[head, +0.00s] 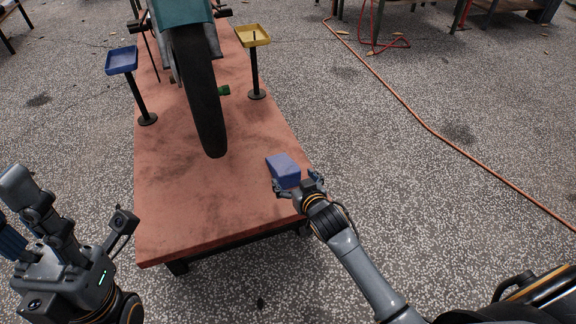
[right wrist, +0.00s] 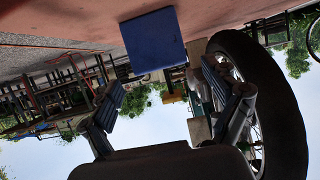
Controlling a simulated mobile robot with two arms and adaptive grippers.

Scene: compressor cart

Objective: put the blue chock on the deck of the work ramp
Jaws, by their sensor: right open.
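The blue chock (head: 283,168) sits on the red deck of the work ramp (head: 190,205), close to its right edge. It also shows in the right wrist view (right wrist: 154,42), upside down, resting against the deck. My right gripper (head: 297,187) is open just in front of the chock, at the near right edge of the deck. In the right wrist view its two fingers (right wrist: 170,90) are spread apart with nothing seen held between them. My left gripper (head: 65,235) is at the lower left, off the ramp and empty as far as I see; its finger opening is unclear.
A wheel (head: 203,95) of a teal vehicle stands on the deck behind the chock. A blue tray (head: 121,60) and a yellow tray (head: 253,36) stand on posts. A small green object (head: 223,90) lies near the wheel. An orange hose (head: 430,128) crosses the floor at right. The deck's near left is clear.

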